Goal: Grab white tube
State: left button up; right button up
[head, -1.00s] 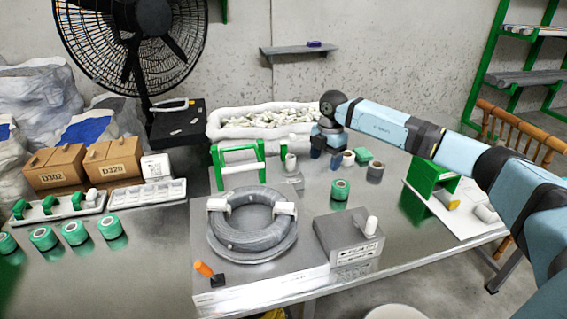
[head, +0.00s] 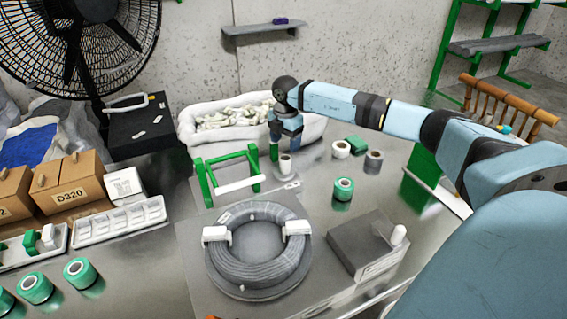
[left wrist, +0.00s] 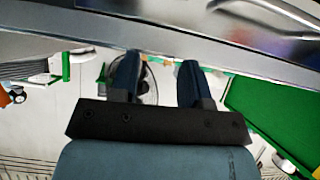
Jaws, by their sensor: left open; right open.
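Several small white tube-like pieces (head: 235,117) lie heaped in a white-rimmed tray (head: 310,128) at the back of the table. A short whitish cylinder (head: 285,165) stands upright in front of the tray. My right gripper (head: 286,142) points down at the tray's front right, just behind or above this cylinder. It is open, and I see nothing in its jaws. I cannot tell whether it touches the cylinder. My left gripper (left wrist: 158,75) is open and empty in the left wrist view; it is out of the head view.
A green frame with a white bar (head: 240,184) stands left of the cylinder. A grey cable coil (head: 258,245) lies in front. Green rolls (head: 343,188) and a grey block (head: 365,240) are at the right. Boxes (head: 75,195) and a fan (head: 60,45) are left.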

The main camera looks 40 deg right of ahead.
aim_at(285, 164)
notch_tip(285, 164, down, 8)
jog(key=shift+w+f+b, duration=0.1)
jog(key=shift+f+b, duration=0.15)
jog(key=shift+b, duration=0.2)
jog(key=c, duration=1)
